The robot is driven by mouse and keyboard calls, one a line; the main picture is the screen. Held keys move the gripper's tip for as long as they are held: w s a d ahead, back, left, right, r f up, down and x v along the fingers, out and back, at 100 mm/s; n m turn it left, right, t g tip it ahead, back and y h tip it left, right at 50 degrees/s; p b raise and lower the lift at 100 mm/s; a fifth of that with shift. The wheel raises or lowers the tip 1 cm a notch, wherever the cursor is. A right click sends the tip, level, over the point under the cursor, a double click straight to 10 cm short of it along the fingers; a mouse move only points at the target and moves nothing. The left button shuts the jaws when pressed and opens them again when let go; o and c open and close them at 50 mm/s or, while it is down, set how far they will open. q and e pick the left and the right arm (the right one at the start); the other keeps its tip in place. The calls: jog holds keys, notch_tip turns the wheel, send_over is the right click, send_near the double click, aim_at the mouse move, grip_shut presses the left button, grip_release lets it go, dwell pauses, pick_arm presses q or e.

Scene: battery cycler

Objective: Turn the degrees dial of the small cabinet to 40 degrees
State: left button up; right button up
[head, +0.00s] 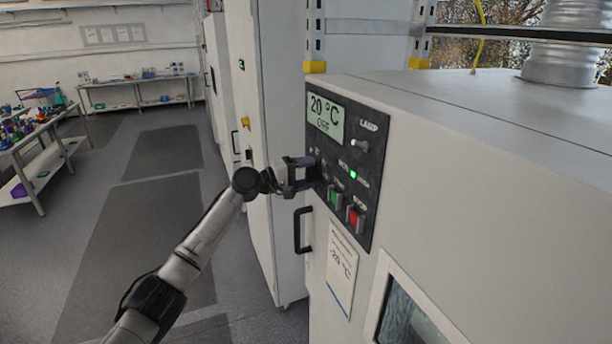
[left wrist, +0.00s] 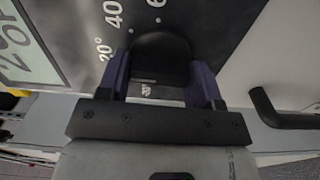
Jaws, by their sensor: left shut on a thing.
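The small cabinet (head: 480,170) has a dark control panel (head: 372,140) on its front, with a display (head: 326,117) reading 20 °C and OFF. My left gripper (head: 312,172) is at the panel's left edge, below the display, and hides the degrees dial in the head view. In the left wrist view, the black dial (left wrist: 160,55) sits between the purple fingers of my left gripper (left wrist: 161,82), which is shut on it. The marks 20° and 40 show beside the dial. The dial's pointer cannot be made out. My right gripper is not in view.
A green button (head: 335,197) and a red button (head: 355,216) are to the lower right of my gripper. A black door handle (head: 302,230) is just below it. A tall white cabinet (head: 255,120) stands close behind. Open floor lies at left.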

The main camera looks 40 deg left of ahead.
pick_arm(q)
jog(key=m+b, duration=0.1)
jog(key=b, duration=0.1)
jog(key=m+b, duration=0.3)
jog(key=shift+f+b, duration=0.25)
jog(key=shift+b, duration=0.05)
jog(key=shift+r+m+b, duration=0.15)
jog(key=shift+m+b, duration=1.05)
jog(key=shift+m, duration=0.4)
jog(key=o, duration=0.9)
jog(key=shift+r, duration=0.1)
jog(key=shift+s+a, duration=0.1)
jog(key=shift+s+a+b, duration=0.15)
jog(key=shift+s+b, duration=0.15)
jog(key=shift+b+v, duration=1.9)
jog(key=shift+v, duration=4.5)
